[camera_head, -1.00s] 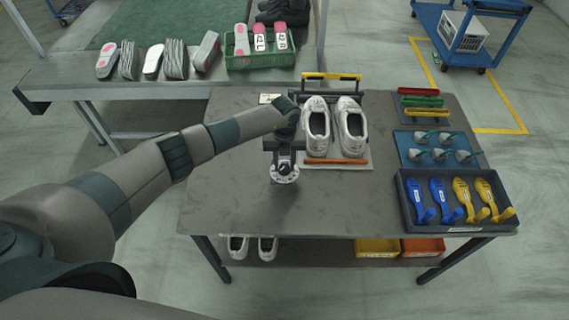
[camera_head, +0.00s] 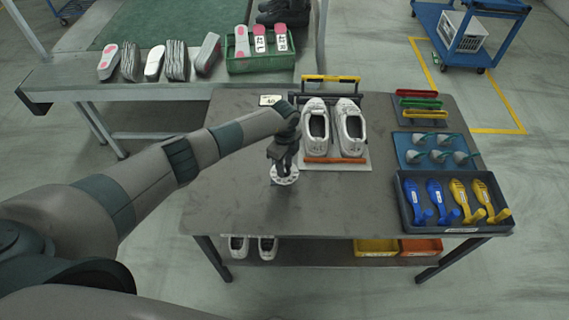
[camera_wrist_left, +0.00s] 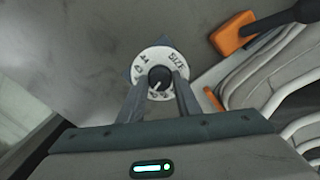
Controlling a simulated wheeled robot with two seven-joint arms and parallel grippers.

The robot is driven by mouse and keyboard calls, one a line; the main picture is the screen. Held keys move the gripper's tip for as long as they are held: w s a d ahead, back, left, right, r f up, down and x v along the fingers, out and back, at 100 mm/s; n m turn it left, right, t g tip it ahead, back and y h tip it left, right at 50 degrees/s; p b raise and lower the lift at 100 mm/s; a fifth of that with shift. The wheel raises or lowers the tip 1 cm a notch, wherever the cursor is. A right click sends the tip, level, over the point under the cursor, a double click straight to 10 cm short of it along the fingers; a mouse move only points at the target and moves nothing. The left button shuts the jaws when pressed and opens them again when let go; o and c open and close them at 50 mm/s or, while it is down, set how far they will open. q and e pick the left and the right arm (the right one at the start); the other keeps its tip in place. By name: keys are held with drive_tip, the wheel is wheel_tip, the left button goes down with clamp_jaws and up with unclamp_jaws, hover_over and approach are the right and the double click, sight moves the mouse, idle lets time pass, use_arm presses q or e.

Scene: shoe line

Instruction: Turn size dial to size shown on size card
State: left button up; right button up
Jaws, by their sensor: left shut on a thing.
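The size dial (camera_head: 284,178) is a white disc with dark marks on the table, left of the shoes. In the left wrist view the size dial (camera_wrist_left: 141,70) shows the letters SIZE and a black knob (camera_wrist_left: 159,77) with a pale pointer line. My left gripper (camera_head: 281,163) stands over the dial. In the left wrist view its two fingers (camera_wrist_left: 160,84) sit on either side of the knob and are shut on it. The size card (camera_head: 270,100) stands behind at the left and appears to read 40. My right gripper is not in view.
A pair of white shoes (camera_head: 334,128) stands right of my gripper, with an orange bar (camera_head: 335,160) in front. A dark tray (camera_head: 455,226) with blue and yellow shoe trees lies at the right. The front left of the table (camera_head: 240,215) is clear.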

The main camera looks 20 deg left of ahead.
use_arm(q)
drive_tip(key=shift+n+p, duration=0.55)
drive_tip(key=shift+n, duration=1.15)
drive_tip(key=o, duration=1.1)
drive_tip(key=shift+c, duration=0.2)
drive_tip(key=shift+r, duration=0.15)
wheel_tip(320, 180, up, 17)
drive_tip(key=b, duration=0.4)
drive_tip(key=shift+b, duration=0.4)
